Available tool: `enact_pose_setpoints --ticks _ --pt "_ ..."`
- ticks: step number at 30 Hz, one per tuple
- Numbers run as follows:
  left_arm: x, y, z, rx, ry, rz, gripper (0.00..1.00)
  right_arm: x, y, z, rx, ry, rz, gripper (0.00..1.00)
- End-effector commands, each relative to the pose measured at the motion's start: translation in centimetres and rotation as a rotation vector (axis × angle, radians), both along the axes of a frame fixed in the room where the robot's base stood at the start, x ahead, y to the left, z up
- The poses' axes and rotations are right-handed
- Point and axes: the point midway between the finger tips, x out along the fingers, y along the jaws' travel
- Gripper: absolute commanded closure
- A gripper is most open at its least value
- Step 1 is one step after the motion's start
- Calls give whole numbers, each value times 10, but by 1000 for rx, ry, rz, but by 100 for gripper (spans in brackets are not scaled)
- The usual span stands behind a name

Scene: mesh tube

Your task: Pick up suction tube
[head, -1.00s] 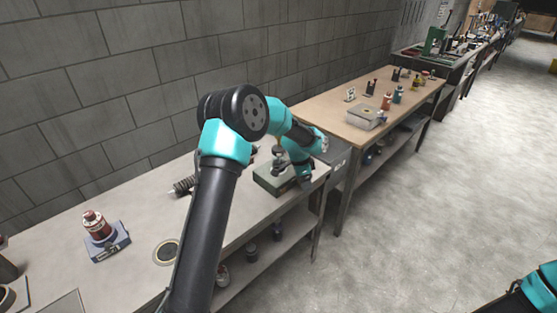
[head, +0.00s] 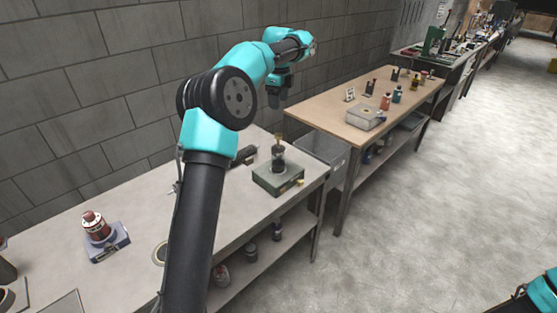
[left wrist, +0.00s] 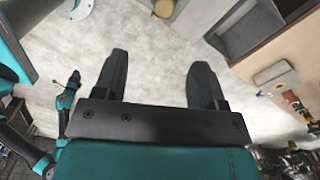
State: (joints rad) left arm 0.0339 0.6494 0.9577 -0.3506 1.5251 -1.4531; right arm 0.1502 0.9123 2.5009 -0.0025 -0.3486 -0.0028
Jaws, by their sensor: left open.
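A dark, upright tube-like piece (head: 278,158) with a thin tan top stands on a green box (head: 279,180) at the right end of the near bench. I cannot tell for sure that it is the suction tube. My left gripper (head: 278,94) is raised well above the bench, in front of the wall, apart from the piece. In the left wrist view its two black fingers (left wrist: 159,82) are spread with nothing between them.
A red-topped part on a blue base (head: 98,230) stands on the near bench (head: 135,215). A dark cylinder (head: 243,155) lies behind the green box. A grey bin (head: 318,148) sits between the benches. A wooden table (head: 325,112) beyond holds small items.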

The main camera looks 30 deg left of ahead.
Motion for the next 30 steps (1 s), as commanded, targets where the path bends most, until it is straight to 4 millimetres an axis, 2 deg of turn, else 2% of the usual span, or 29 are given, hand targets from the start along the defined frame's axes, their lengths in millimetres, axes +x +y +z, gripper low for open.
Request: enact_pose_setpoints --ticks 5,21,25,30 --pt "0 0 -16 -1 4 1 35 0 0 0 0 0 0 39" --pt "0 0 -107 -1 4 1 35 0 0 0 0 0 0 39" --pt "0 0 -119 0 2 1 35 0 0 0 0 0 0 39" --pt "1 0 -122 0 0 2 35 0 0 0 0 0 0 39"
